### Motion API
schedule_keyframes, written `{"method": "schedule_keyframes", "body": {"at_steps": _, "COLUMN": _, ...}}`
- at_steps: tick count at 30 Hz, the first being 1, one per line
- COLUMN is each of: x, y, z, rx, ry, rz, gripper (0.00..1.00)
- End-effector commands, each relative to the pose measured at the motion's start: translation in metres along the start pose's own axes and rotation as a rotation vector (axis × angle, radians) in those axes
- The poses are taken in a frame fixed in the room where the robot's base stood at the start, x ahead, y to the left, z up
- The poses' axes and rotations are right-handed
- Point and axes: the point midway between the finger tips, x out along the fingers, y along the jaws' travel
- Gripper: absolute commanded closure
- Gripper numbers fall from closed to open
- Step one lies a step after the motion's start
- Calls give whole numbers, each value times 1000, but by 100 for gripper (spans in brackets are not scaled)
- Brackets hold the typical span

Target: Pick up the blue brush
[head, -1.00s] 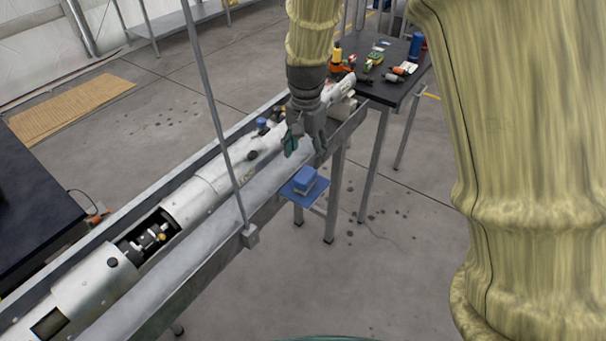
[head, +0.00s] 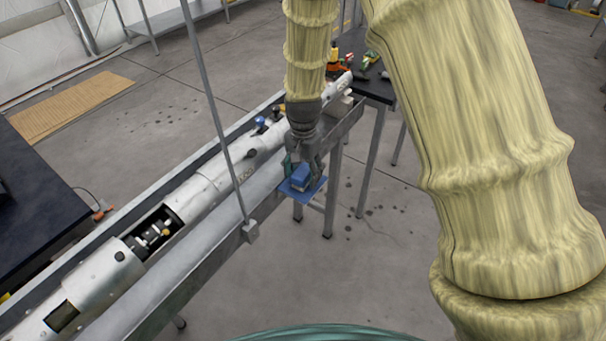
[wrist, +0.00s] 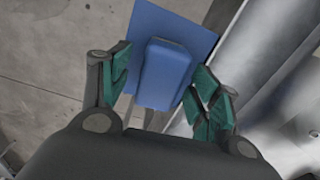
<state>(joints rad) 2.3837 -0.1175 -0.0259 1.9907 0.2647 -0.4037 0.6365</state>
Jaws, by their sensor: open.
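The blue brush (head: 301,176) lies on a small blue shelf (head: 312,191) at the side of the long metal trough. The brush (wrist: 163,75) also shows in the wrist view, on the blue shelf (wrist: 150,22). My gripper (head: 303,172) is open just above the brush and partly covers it in the head view. In the wrist view the green-padded fingers of my gripper (wrist: 160,92) stand on either side of the brush, with a gap on each side. The underside of the brush is hidden in the wrist view.
The metal trough (head: 185,271) holds a long white tube (head: 200,190). A thin upright pole (head: 214,110) stands at the trough's near side. A dark table (head: 378,87) with tools is behind, partly hidden by my arm. The floor right of the shelf is clear.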

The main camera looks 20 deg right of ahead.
Motion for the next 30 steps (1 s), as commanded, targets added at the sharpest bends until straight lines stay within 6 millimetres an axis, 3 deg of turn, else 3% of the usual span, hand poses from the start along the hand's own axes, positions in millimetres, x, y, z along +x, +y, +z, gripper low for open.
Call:
{"method": "schedule_keyframes", "body": {"at_steps": 9, "x": 3, "y": 0, "z": 0, "rx": 0, "ry": 0, "rz": 0, "gripper": 38}}
{"method": "schedule_keyframes", "body": {"at_steps": 15, "x": 3, "y": 0, "z": 0, "rx": 0, "ry": 0, "rz": 0, "gripper": 74}}
{"method": "schedule_keyframes", "body": {"at_steps": 18, "x": 3, "y": 0, "z": 0, "rx": 0, "ry": 0, "rz": 0, "gripper": 87}}
{"method": "schedule_keyframes", "body": {"at_steps": 30, "x": -2, "y": 0, "z": 0, "rx": 0, "ry": 1, "rz": -1, "gripper": 87}}
